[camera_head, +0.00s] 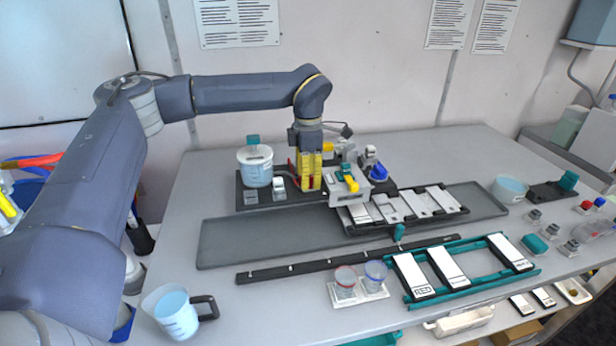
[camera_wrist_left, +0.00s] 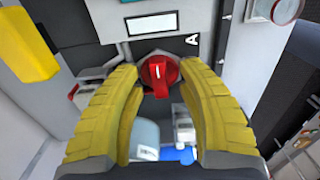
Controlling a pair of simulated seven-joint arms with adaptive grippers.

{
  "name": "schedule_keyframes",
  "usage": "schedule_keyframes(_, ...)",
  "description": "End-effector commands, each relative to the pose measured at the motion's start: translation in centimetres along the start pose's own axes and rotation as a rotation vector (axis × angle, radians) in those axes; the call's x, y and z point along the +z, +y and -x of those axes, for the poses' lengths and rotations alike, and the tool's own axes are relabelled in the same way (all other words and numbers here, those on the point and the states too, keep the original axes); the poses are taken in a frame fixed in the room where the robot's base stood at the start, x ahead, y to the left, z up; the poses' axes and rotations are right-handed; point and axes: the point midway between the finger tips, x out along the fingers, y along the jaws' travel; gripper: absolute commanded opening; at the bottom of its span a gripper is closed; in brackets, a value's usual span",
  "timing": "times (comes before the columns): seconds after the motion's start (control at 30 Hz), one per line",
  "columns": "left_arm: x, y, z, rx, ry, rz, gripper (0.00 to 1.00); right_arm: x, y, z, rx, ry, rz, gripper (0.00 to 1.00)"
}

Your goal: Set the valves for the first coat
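The foam proportioner (camera_head: 347,198) is a grey block on a dark base at the back middle of the table. It carries a yellow handle (camera_head: 351,184) and a teal part (camera_head: 346,171) on top. My left gripper (camera_head: 308,182) points down at its left side, with yellow fingers. In the left wrist view the fingers (camera_wrist_left: 160,72) stand on either side of a round red valve knob (camera_wrist_left: 160,75) with a white mark, beside a letter A. I cannot tell whether they touch it. A yellow part (camera_wrist_left: 25,48) shows at the upper left. My right gripper is out of view.
A lidded container (camera_head: 256,168) stands left of the proportioner. A dark rack of light panels (camera_head: 462,211) is to its right. In front are two cups (camera_head: 345,279), a teal rack (camera_head: 470,283) and a jug (camera_head: 172,312).

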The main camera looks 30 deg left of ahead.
Motion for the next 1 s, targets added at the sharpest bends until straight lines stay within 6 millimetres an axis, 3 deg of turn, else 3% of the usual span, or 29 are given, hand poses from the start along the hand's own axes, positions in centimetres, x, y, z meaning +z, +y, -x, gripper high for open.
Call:
schedule_keyframes(0.37,0.1,0.1,1.2,0.002,-0.003,0.001,0.37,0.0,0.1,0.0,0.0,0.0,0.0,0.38)
schedule_keyframes(0.8,0.1,0.0,8.6,0.002,-0.001,0.001,0.37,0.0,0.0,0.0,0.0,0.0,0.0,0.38)
schedule_keyframes(1.0,0.0,0.1,10.9,0.002,-0.001,0.001,0.37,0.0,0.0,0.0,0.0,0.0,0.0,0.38)
